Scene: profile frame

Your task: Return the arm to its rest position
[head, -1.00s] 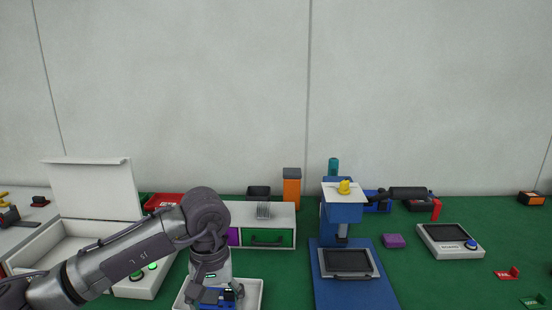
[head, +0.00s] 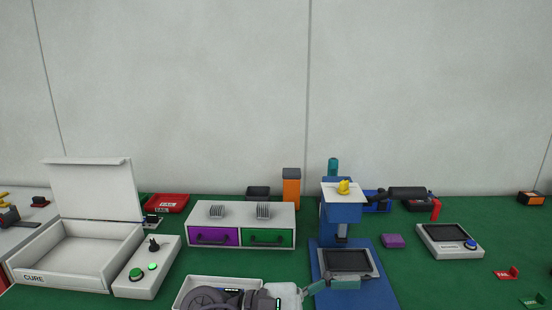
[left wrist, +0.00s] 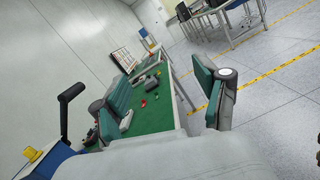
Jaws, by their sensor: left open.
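My left arm lies low along the bottom edge of the head view. Its gripper (head: 335,285) points right, in front of the blue press base. In the left wrist view the two green-padded fingers (left wrist: 165,88) stand wide apart with nothing between them. A white tray (head: 185,293) is at the bottom of the head view, partly hidden behind my arm; what lies in it is mostly hidden. My right gripper is in neither view.
The blue press (head: 342,210) with its black-handled lever stands close to the gripper. A drawer unit (head: 240,222), an open CURE box (head: 60,281) and a button box (head: 148,268) are left. A white device (head: 450,252) sits right.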

